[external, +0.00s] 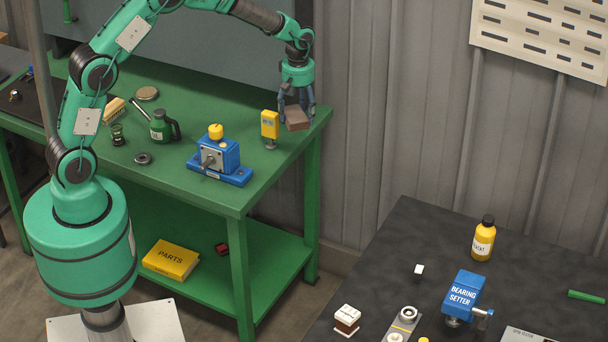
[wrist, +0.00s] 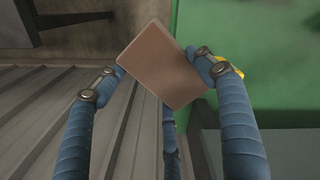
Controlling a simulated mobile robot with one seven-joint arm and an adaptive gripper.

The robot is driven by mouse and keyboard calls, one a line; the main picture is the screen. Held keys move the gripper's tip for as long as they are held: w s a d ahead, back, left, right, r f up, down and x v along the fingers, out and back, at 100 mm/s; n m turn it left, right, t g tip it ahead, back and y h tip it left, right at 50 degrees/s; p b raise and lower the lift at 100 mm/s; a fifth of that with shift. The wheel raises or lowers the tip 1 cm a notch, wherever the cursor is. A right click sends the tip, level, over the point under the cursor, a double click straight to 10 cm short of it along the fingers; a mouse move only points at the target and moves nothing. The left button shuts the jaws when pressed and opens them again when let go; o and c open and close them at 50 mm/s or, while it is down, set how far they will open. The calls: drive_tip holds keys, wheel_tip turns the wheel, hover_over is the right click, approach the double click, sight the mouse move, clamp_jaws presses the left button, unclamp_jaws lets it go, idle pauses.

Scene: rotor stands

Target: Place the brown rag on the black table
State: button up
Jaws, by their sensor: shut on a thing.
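The brown rag (external: 297,118) is a small folded brown block shape at the right end of the green table. In the wrist view the rag (wrist: 160,65) sits tilted between the fingers. My gripper (external: 297,108) is shut on it, with blue fingers on both sides; the gripper also fills the lower part of the wrist view (wrist: 160,78). The rag appears held above the green table's right edge. The black table (external: 400,245) stands at the lower right of the external view, apart from my gripper.
The green table (external: 235,185) holds a yellow device (external: 270,127), a blue vise-like block (external: 219,160) and a green oil can (external: 163,127). On the black table are a yellow bottle (external: 483,240), a blue bearing setter (external: 465,295) and a white-and-brown block (external: 347,320). Its upper left area is clear.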

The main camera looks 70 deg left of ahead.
drive_tip(key=w+d+m+p, duration=0.3)
drive_tip(key=d+m, duration=0.1)
drive_tip(key=d, duration=1.7)
drive_tip(key=w+d+m+p, duration=0.25)
drive_tip(key=d+m, duration=0.25)
drive_tip(key=d, duration=1.6)
wheel_tip(320, 180, down, 12)
drive_tip(key=shift+d+f, duration=0.15)
drive_tip(key=shift+d, duration=0.05)
drive_tip(key=shift+w, duration=0.1)
drive_tip(key=shift+w, duration=0.1)
hover_over(412, 242)
drive_tip(key=shift+f+p, duration=0.3)
drive_tip(key=shift+f, duration=0.4)
drive_tip(key=shift+f, duration=0.1)
drive_tip(key=shift+f, duration=1.7)
drive_tip(key=shift+f, duration=0.15)
